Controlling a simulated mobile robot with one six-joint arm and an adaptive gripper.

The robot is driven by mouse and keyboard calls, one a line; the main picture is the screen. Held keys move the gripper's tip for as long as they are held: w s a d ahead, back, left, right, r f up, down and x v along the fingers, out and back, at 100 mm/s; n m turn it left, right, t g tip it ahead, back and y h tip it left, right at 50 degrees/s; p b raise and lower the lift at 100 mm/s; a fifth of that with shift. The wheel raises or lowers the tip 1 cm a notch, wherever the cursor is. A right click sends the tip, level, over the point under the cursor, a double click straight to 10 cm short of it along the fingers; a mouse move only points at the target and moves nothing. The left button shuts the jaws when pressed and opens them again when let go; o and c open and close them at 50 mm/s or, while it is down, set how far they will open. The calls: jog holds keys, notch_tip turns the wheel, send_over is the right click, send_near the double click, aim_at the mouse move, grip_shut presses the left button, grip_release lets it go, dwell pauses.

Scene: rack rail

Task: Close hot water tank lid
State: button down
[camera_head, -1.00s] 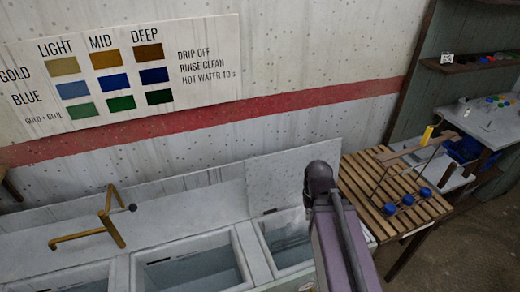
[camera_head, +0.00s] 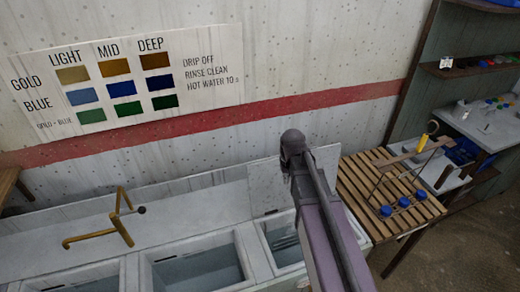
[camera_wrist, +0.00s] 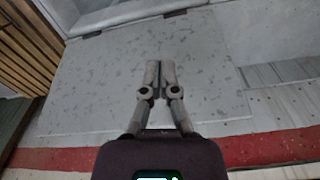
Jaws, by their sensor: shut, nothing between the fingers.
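The hot water tank (camera_head: 268,246) is the rightmost basin in the pale trough row, and its opening is uncovered. Its lid (camera_head: 262,185) is a grey speckled panel standing raised along the tank's back side, against the wall. In the head view my arm crosses in front of the lid's right part and the tank, and my fingers cannot be made out there. In the wrist view my gripper (camera_wrist: 160,68) has its fingers together and empty, in front of the broad lid panel (camera_wrist: 95,90). I cannot tell whether the fingertips touch it.
A slatted wooden table (camera_head: 358,190) with blue-capped items stands just right of the tank. A brass tap (camera_head: 120,222) rises behind the basins on the left. The wall with a red stripe (camera_head: 240,112) is close behind the lid.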

jog(key=w+a+r+n+t+p, duration=0.1)
jog(key=w+a+r+p, duration=0.6)
jog(key=w, duration=0.7)
jog(key=a+r+n, duration=0.1)
jog(key=a+r, duration=0.1)
jog(key=a, duration=0.1)
jog(key=shift+a, duration=0.25)
jog(key=shift+f, duration=0.1)
notch_tip(320, 180, down, 10)
jog(key=w+b, duration=0.2)
jog(key=b, duration=0.8)
jog(key=s, duration=0.3)
jog(key=s+r+p, duration=0.1)
jog(key=shift+s+d, duration=0.15)
jog(key=shift+d, duration=0.2)
